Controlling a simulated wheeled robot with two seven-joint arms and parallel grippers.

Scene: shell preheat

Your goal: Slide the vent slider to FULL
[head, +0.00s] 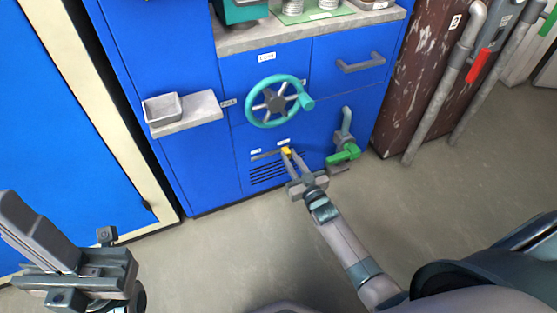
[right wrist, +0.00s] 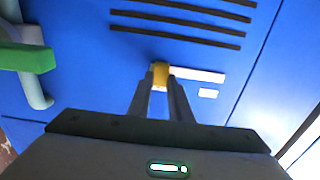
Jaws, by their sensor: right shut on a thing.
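The vent slider is a small yellow knob (head: 286,150) on a short horizontal track (head: 264,156) above the dark vent slots on the blue cabinet front. In the head view the knob is at the right part of the track, below the right one of two small labels, too small to read. My right gripper (head: 287,153) is shut on the knob. In the right wrist view the fingertips (right wrist: 161,78) sit on both sides of the yellow knob (right wrist: 160,72), and the pale track runs off to the right. My left gripper (head: 40,228) is at the lower left, away from the cabinet; its finger gap is unclear.
A teal handwheel (head: 276,102) is above the slider. A green-handled valve (head: 343,154) on a grey pipe stands close to the right of my right gripper. A grey shelf (head: 190,114) with a small tray (head: 162,108) juts out at left. The floor in front is clear.

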